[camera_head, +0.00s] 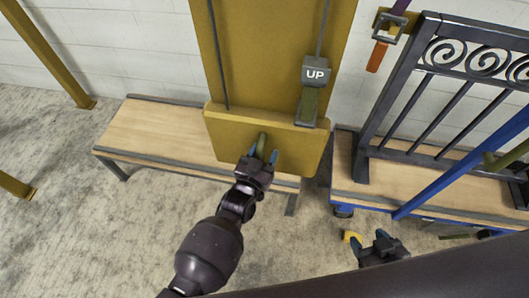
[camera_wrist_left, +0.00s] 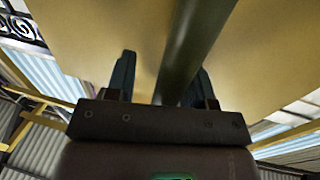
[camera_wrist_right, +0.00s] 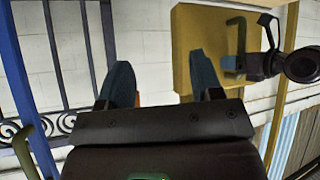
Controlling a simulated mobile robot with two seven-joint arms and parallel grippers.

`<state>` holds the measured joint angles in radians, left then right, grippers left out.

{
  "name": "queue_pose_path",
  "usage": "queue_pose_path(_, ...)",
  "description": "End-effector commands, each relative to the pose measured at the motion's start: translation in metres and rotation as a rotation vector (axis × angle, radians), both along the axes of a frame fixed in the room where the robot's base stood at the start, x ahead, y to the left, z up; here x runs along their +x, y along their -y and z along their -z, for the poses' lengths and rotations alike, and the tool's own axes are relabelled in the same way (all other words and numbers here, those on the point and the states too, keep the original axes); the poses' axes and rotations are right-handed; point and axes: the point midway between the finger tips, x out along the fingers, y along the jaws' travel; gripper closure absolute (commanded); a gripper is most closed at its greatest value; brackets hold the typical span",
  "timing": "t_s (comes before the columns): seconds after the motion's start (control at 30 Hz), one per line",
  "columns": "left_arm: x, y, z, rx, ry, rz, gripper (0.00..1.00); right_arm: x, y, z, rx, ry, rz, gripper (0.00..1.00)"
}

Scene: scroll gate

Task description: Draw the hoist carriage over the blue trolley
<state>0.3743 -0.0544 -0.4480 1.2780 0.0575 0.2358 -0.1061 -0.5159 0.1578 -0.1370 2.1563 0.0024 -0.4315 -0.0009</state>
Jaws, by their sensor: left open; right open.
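The yellow hoist carriage (camera_head: 230,130) hangs in front of the tall yellow mast, over the wooden bench. It carries an olive handle (camera_head: 262,141), which also shows in the left wrist view (camera_wrist_left: 196,45). My left gripper (camera_head: 264,156) is open, with its fingers on either side of the handle; contact cannot be told. The blue trolley (camera_head: 376,207) stands to the right of the carriage and bears a dark scroll gate (camera_head: 408,150). My right gripper (camera_head: 368,242) is open and empty in front of the trolley. The carriage also shows in the right wrist view (camera_wrist_right: 190,60).
A wooden bench (camera_head: 150,135) stands under and left of the carriage. A grey block marked UP (camera_head: 316,73) is on the mast. A blue bar (camera_head: 450,170) slants across the trolley. Yellow posts (camera_head: 45,50) stand at left. The floor at front left is clear.

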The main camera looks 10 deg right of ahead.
Motion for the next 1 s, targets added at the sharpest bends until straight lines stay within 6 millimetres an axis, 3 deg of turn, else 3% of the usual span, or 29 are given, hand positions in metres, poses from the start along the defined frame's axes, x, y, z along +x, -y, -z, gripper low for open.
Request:
queue_pose_path(0.17,-0.015,-0.01,-0.001,0.002,0.001,0.0,0.52,0.003,0.0,-0.007,0.0,0.013,0.0,0.4)
queue_pose_path(0.6,-0.077,-0.047,-0.001,0.002,0.001,0.001,0.52,0.004,-0.001,-0.016,0.002,0.024,-0.001,0.4)
queue_pose_path(1.0,-0.092,-0.055,0.001,0.001,-0.001,0.002,0.52,0.003,-0.002,-0.018,0.005,0.026,0.003,0.4)
